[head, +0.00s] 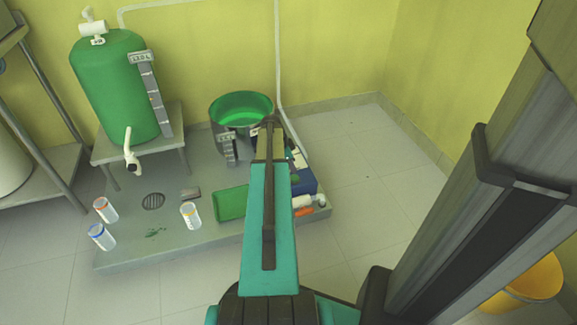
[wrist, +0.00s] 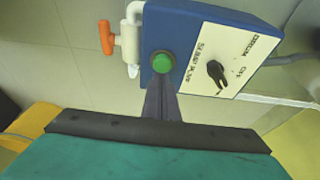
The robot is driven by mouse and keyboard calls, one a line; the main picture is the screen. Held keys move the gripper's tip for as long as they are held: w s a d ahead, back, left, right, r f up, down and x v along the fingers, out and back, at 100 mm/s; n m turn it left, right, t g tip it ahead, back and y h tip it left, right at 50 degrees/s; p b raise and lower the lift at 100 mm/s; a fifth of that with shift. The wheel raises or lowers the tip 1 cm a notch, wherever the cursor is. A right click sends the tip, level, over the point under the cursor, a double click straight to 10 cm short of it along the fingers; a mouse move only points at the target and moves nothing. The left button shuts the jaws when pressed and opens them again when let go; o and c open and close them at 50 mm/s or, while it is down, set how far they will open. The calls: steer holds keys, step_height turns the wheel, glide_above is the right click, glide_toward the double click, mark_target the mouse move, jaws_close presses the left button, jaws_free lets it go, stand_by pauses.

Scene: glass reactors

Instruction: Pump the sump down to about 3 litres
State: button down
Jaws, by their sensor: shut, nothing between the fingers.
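In the head view the sump (head: 213,113) is a green-lined tub holding bright green liquid (head: 237,119). A grey level scale (head: 229,150) stands on its front; its marks are too small to read. A blue pump box (head: 306,181) is partly hidden behind my arm. The wrist view shows the box (wrist: 190,20) with a green button (wrist: 163,62) and a black selector knob (wrist: 217,73) on a white panel with the word DRUM. My gripper (wrist: 161,82) is shut and empty, its tips at or just before the button; contact is unclear.
A green drum (head: 110,85) with a level scale and tap (head: 130,155) stands on a grey stand at left. An orange-handled valve (wrist: 106,38) sits beside the pump box.

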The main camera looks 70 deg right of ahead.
mark_target(295, 177)
steer(key=shift+d+f+b, duration=0.15)
steer(key=shift+f+b, duration=0.45)
steer(key=shift+f, duration=1.1)
steer(key=shift+f, duration=0.1)
